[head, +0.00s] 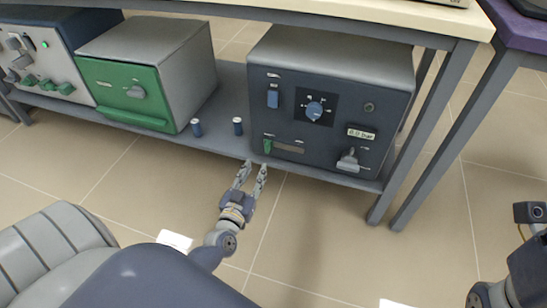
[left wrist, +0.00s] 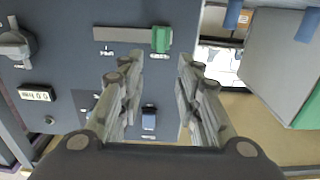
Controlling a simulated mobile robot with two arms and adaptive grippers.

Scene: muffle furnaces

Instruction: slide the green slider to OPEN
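The green slider (head: 267,146) sits at the left end of a slot on the lower front of the dark blue-grey furnace (head: 340,110). In the left wrist view, where the panel appears upside down, the green slider (left wrist: 161,39) is at the right end of its slot (left wrist: 120,34). Small labels beside the slot are too blurred to read. My left gripper (head: 256,166) is open and empty, just in front of and below the slider. In the left wrist view its fingers (left wrist: 157,72) are spread, with the slider beyond the gap, apparently untouched.
The furnace also has a blue switch (head: 272,98), a blue knob (head: 314,110), a 0.0 bar display (head: 361,133) and a grey lever (head: 348,160). A green-fronted furnace (head: 125,92) is further left. A table leg (head: 425,130) stands right.

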